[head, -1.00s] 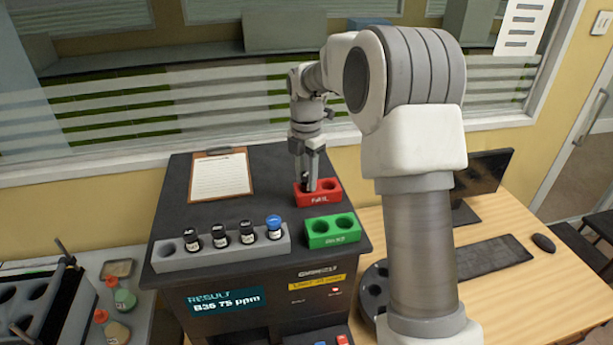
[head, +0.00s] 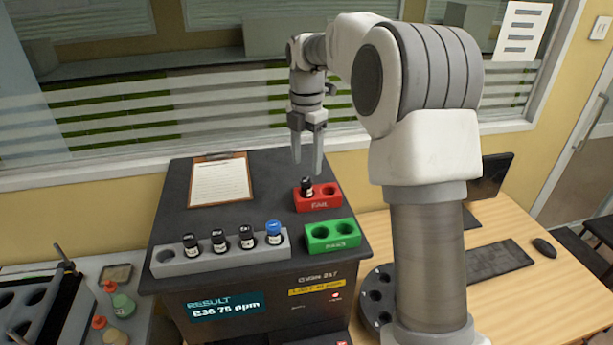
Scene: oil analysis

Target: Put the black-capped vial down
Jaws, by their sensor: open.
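A black-capped vial (head: 307,188) stands upright in the left hole of the red FAIL block (head: 327,204) on top of the dark analyzer. The block's right hole is empty. My gripper (head: 307,168) is open and empty, with its fingers pointing down just above the vial and apart from it. The green block (head: 333,236) in front of the red one has two empty holes.
A grey rack (head: 170,268) at the analyzer's front holds several vials, black-capped ones and a blue-capped vial (head: 273,233); its leftmost hole is empty. A clipboard (head: 220,183) lies behind. A monitor (head: 490,177) and keyboard (head: 487,264) stand on the desk at right.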

